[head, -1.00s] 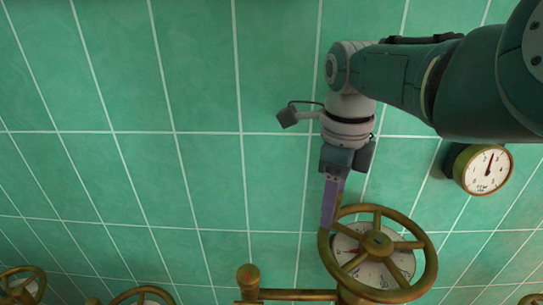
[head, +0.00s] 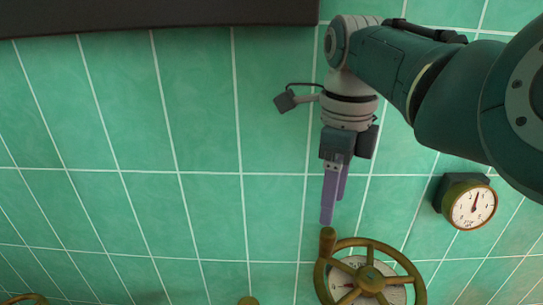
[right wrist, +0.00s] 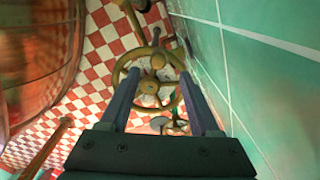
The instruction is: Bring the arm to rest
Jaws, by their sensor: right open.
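My right gripper (head: 333,210) points down in front of the tiled wall in the head view, its two purple-grey fingers apart and empty. Just below its fingertips is a brass handwheel (head: 392,250) with an upright knob handle (head: 327,240) on its left rim. A small gap shows between the fingertips and the knob in that view. In the right wrist view the gripper (right wrist: 159,73) is open, with a spoked brass wheel (right wrist: 152,86) seen beyond and between the fingers. My left gripper is not in view.
A round pressure gauge (head: 473,207) is on the wall right of my right gripper. A dark panel (head: 160,14) crosses the top left. A large copper vessel (right wrist: 38,60) stands left in the right wrist view, above a red-and-white checked floor (right wrist: 98,50).

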